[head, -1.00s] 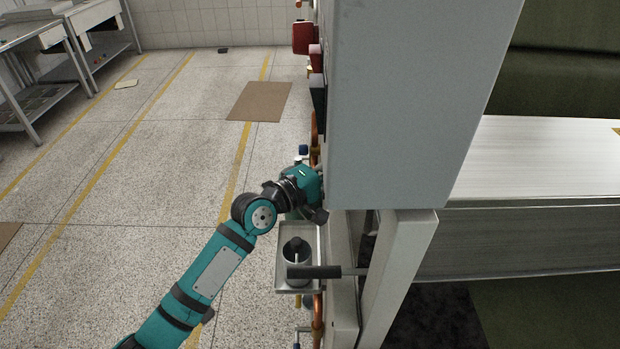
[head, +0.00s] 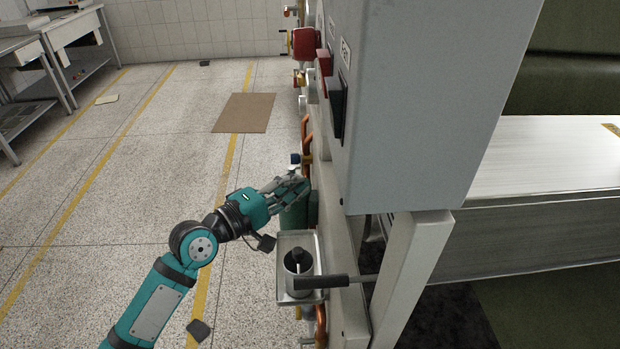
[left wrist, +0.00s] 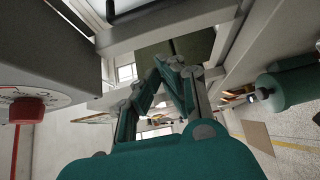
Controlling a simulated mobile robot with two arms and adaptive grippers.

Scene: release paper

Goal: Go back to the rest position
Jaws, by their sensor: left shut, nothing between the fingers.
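My left gripper (head: 292,186) is at the end of the teal arm, close to the machine's left side in the head view. Its fingers point right, toward the machine, in front of a green cylinder (head: 296,216). In the left wrist view the fingertips (left wrist: 170,62) come together with nothing seen between them. The grey control cabinet (head: 415,110) stands to the right of the gripper and no longer covers it. My right gripper is in neither view.
A small metal tray (head: 312,240) with a dark metal cup (head: 298,268) sits just below the gripper. A dark handle (head: 322,282) sticks out there. A red knob (head: 303,42) and orange pipes line the machine. Floor at left is open.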

